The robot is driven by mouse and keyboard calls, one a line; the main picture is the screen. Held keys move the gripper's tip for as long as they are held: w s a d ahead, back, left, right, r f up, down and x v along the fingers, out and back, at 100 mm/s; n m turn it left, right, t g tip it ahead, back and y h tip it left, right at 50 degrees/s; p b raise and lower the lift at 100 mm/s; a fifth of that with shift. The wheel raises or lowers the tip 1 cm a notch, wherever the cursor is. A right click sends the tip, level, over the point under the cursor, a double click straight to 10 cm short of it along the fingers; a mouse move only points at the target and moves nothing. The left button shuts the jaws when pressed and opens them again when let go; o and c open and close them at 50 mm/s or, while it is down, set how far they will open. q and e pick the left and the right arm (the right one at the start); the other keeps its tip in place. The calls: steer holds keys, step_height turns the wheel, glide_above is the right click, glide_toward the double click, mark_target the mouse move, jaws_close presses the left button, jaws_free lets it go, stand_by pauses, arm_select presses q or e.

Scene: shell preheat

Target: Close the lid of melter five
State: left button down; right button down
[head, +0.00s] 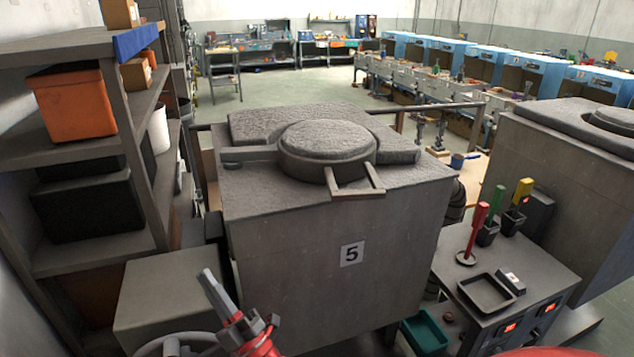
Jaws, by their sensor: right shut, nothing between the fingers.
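Melter five is a grey box-shaped furnace (300,265) in the middle of the head view, with a "5" plate (352,253) on its front. Its round, rough grey lid (327,143) lies flat on the top, looking closed over the opening. A bar (248,153) runs from the lid to the left, and a square loop handle (357,193) sticks out at the front edge.
A shelf with an orange bin (73,104) stands at the left. At the right is a control cart (540,262) with a black tray (486,293) and coloured-handled tools. Another melter (560,165) stands beyond it. A green bin (425,333) is low between melter and cart.

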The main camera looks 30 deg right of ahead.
steer(key=w+d+r+g+h, duration=0.1)
steer(key=w+d+r+h, duration=0.3)
steer(key=h, duration=0.3)
steer(key=m+g+h+p, duration=0.2)
steer(key=m+g+h, duration=0.3)
steer(key=g+h, duration=0.6)
glide_toward(318, 177)
steer(key=shift+t+h, duration=0.3)
steer(key=shift+h, duration=0.4)
steer(key=p+x, duration=0.1)
steer(key=x, duration=0.1)
steer(key=p+x, duration=0.1)
steer(key=p, duration=0.1)
steer(key=f+p+x, duration=0.1)
steer(key=p+x, duration=0.1)
steer(key=shift+w+d, duration=0.15)
steer(key=shift+w, duration=0.15)
steer(key=shift+w+d, duration=0.35)
steer(key=shift+w, duration=0.1)
